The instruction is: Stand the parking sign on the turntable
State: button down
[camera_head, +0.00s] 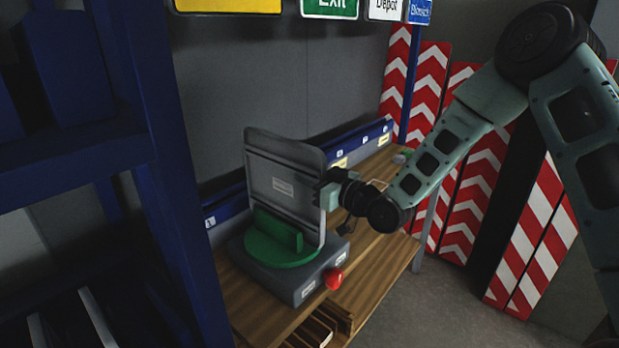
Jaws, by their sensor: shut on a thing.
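The sign (284,184) is a grey, round-cornered panel seen from its back, with a small white label. Its front face is hidden, so I cannot tell if it is the parking sign. It is about upright, a little tilted in the picture. My gripper (326,190) is shut on its right edge. The turntable (262,249) has a green disc with a raised green block, on a grey base with a red knob.
The turntable stands on a wooden bench (381,250) with a blue rail behind. A blue shelf frame (178,170) rises close on the left. Red and white striped boards (465,225) lean on the right. Signs, including a green Exit sign (330,6), hang above.

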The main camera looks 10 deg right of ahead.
jog(key=shift+f, duration=0.4)
jog(key=shift+f+b, duration=0.4)
jog(key=shift+b, duration=0.2)
jog(key=c, duration=1.3)
grip_release()
jog(key=shift+f, duration=0.1)
jog(key=p+v, duration=0.6)
jog(key=v, duration=1.1)
jog(key=shift+s+d, duration=0.1)
jog(key=shift+s, duration=0.05)
